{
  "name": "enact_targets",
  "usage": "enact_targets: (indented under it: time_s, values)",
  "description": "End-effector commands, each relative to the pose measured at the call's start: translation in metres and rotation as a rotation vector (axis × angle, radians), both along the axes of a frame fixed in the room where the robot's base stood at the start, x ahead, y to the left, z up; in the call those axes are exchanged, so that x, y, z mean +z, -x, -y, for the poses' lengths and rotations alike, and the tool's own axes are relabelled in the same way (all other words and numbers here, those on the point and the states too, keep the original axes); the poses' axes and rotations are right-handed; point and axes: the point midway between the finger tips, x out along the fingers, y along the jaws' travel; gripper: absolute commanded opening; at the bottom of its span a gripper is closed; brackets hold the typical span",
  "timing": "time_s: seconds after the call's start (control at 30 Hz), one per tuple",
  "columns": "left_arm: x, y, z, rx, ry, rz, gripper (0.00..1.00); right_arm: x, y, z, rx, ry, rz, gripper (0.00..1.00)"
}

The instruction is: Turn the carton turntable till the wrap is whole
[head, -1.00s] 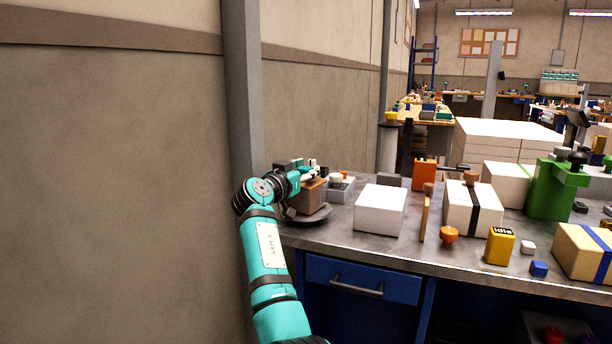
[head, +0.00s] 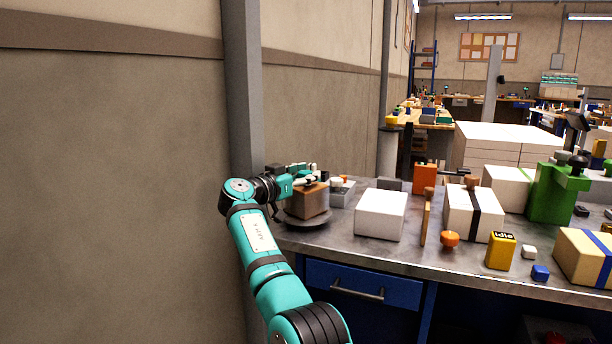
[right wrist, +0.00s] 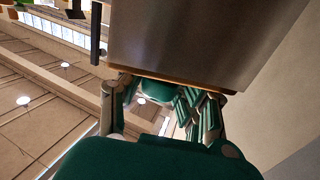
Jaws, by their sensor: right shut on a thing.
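The brown carton (head: 309,203) sits on the round grey turntable (head: 307,223) at the left end of the bench. My right gripper (head: 309,178) is at the carton's upper far side and is shut on it, though the exact grip is partly hidden. In the right wrist view the carton (right wrist: 195,38) fills the top, with my gripper's fingers (right wrist: 165,92) at its lower edge. I cannot see from here how much of the carton is wrapped. My left gripper is not in view.
A grey tray (head: 342,193) stands just behind the carton. A white ream (head: 381,214) lies to its right, then a wooden upright (head: 425,218) and a strapped white ream (head: 473,210). The wall and post (head: 243,120) are close on the left.

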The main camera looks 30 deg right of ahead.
Motion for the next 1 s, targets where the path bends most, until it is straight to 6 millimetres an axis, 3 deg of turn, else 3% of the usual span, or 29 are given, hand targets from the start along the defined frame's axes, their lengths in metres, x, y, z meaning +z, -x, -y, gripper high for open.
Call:
enact_targets:
  time_s: [0.23, 0.27, 0.43, 0.77, 1.0]
  values:
    - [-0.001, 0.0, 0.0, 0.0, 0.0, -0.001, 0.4, -0.007, -0.001, -0.004, 0.003, -0.002, -0.012, 0.0]
    - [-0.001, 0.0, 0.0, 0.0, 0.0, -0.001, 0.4, -0.007, -0.001, -0.004, 0.003, -0.002, -0.012, 0.37]
    - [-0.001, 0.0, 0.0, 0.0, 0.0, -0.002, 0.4, -0.005, -0.001, -0.002, 0.002, -0.001, -0.009, 0.59]
    - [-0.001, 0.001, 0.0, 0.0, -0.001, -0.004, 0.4, 0.003, 0.0, 0.0, 0.0, 0.001, -0.003, 0.61]
    - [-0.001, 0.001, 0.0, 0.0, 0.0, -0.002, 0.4, 0.042, 0.0, 0.0, 0.001, 0.001, -0.001, 0.61]
